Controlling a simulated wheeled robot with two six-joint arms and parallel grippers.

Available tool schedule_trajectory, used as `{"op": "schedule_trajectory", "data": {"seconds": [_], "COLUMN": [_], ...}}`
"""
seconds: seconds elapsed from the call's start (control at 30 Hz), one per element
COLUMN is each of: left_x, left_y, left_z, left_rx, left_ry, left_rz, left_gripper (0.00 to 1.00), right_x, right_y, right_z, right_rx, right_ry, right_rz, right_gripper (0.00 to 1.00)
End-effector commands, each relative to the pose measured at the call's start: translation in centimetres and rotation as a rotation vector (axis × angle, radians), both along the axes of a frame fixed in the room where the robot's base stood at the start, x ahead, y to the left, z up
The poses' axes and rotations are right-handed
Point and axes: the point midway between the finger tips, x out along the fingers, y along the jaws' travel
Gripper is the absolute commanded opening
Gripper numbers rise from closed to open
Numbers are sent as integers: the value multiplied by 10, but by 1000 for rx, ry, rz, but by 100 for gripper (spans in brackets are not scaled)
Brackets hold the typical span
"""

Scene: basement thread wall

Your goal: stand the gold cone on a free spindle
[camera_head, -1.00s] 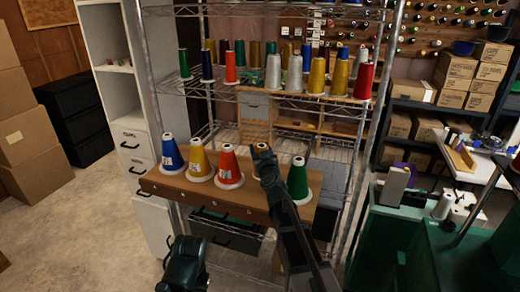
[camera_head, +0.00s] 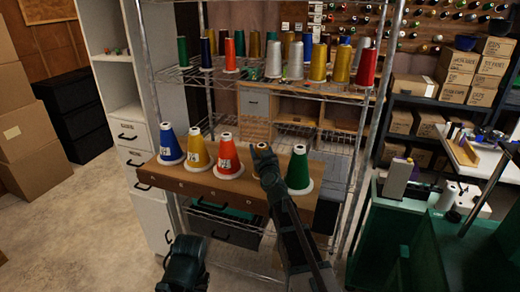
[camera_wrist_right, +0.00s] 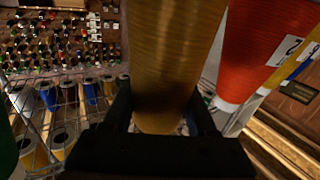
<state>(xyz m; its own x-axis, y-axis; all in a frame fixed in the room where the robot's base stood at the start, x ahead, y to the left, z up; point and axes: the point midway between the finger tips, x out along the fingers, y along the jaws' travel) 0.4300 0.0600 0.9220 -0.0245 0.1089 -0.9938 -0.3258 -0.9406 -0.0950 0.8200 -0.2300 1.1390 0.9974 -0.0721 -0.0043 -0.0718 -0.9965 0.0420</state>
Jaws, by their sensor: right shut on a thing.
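My right gripper (camera_head: 264,158) is at the front wooden board (camera_head: 190,181), between a red cone (camera_head: 226,155) and a green cone (camera_head: 299,168). It is shut on the gold cone, whose tip (camera_head: 262,146) just shows above it in the head view. In the right wrist view the gold cone (camera_wrist_right: 170,55) stands large between the fingers. Its base, and whether it sits on a spindle, are hidden. A blue cone (camera_head: 171,144) and a yellow cone (camera_head: 198,149) stand left of the red one. Of my left arm only a dark part shows at bottom; its fingers cannot be made out.
Several thread cones stand on the upper wire shelf (camera_head: 285,82) behind. The red cone (camera_wrist_right: 265,45) is close right of the held cone in the wrist view. A metal rack post (camera_head: 375,125) stands right of the board. A green bin (camera_head: 375,240) is at the right.

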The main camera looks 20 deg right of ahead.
Motion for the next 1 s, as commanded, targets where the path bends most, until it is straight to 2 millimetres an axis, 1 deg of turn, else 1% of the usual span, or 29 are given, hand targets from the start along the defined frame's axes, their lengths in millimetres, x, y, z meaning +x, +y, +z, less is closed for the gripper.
{"op": "schedule_trajectory", "data": {"seconds": [0.27,0.53,0.7,0.73,0.9,1.0], "left_x": [0,0,0,0,0,0], "left_y": [0,0,0,0,0,0], "left_z": [-1,-7,-6,-6,-6,-6], "left_rx": [0,0,0,0,0,0], "left_ry": [0,0,0,0,0,0], "left_rz": [0,0,0,0,0,0], "left_gripper": [45,45,45,45,45,45], "right_x": [0,0,0,0,0,0], "right_y": [0,0,0,0,0,0], "right_z": [-1,-7,-6,-6,-6,-6], "right_rx": [0,1,1,1,0,0], "right_ry": [0,0,0,0,0,0], "right_rz": [0,0,0,0,0,0], "right_gripper": [0,0,0,63,93,93]}}
